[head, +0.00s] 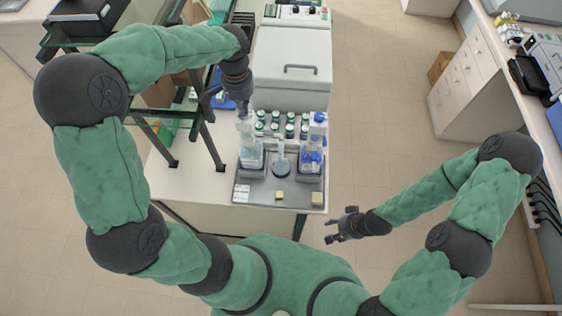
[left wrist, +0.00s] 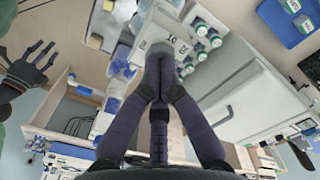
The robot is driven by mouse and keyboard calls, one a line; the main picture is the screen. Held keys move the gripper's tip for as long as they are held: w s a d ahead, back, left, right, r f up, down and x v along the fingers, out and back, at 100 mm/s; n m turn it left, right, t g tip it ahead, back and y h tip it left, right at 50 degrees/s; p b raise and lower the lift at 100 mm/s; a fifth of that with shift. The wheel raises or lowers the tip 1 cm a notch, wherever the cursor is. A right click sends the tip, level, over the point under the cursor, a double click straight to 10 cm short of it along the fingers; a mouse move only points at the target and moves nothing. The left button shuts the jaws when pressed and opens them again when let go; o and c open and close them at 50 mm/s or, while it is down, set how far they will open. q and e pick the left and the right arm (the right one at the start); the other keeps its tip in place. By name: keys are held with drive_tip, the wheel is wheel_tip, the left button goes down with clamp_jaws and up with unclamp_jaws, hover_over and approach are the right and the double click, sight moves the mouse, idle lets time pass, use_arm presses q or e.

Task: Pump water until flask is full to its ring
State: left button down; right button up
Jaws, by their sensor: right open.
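A clear bottle with a white pump top (head: 252,157) stands at the left of the grey tray (head: 262,196) in the head view. A small flask with a narrow neck (head: 281,166) stands upright to its right; its water level and ring are too small to read. My left gripper (head: 243,111) points down just above the pump top. Its fingers (left wrist: 159,50) are together in the left wrist view, with a white lettered part just beyond the tips. I cannot tell whether they touch the pump. My right gripper (head: 342,228) is open and empty, off the bench's front right.
A bottle with a blue top (head: 313,152) stands right of the flask. Several green-capped bottles (head: 290,127) stand behind, before a white machine (head: 292,68). Small yellowish blocks (head: 317,198) lie at the tray's front. A dark shelf frame (head: 208,140) rises close left of my left gripper.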

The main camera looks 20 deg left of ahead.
use_arm(q)
drive_tip(key=shift+r+p, duration=0.95)
drive_tip(key=shift+r, duration=0.7)
drive_tip(key=shift+f, duration=0.25)
drive_tip(key=shift+f+b, duration=2.15)
drive_tip(key=shift+f, duration=0.75)
drive_tip(key=shift+s+f, duration=0.1)
drive_tip(key=shift+r+p, duration=2.05)
drive_tip(key=shift+r, duration=1.15)
drive_tip(key=shift+f, duration=0.25)
